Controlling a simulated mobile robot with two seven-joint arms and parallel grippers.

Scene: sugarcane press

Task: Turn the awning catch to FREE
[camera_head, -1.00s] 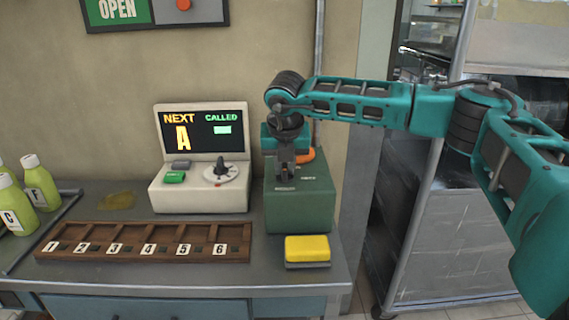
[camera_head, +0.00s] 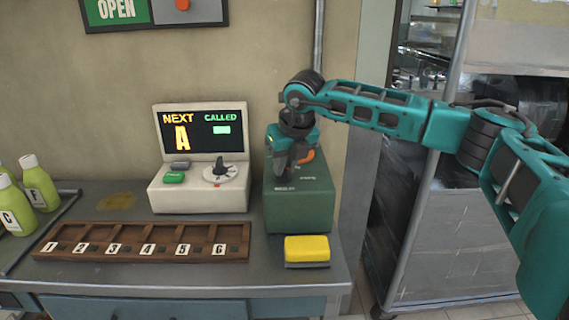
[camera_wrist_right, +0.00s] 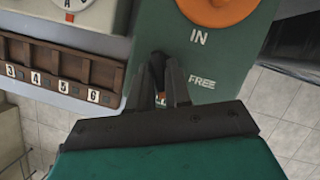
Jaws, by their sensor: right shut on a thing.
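The green box (camera_head: 300,210) stands at the right end of the counter. The wrist view shows its panel (camera_wrist_right: 225,60), with the words IN and FREE printed on it. My right gripper (camera_head: 286,177) is at the front of this box. In the wrist view its fingers (camera_wrist_right: 165,78) are close together at the panel, to the left of FREE and below IN. They are shut on the awning catch, which is mostly hidden between them; I cannot read its exact angle. My left gripper is not in view.
A large orange knob (camera_wrist_right: 216,8) is on the box above IN. A yellow sponge-like block (camera_head: 307,248) lies before the box. The console with a screen and dial (camera_head: 200,188) stands left, behind a numbered wooden rack (camera_head: 180,232). Bottles (camera_head: 38,183) stand far left.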

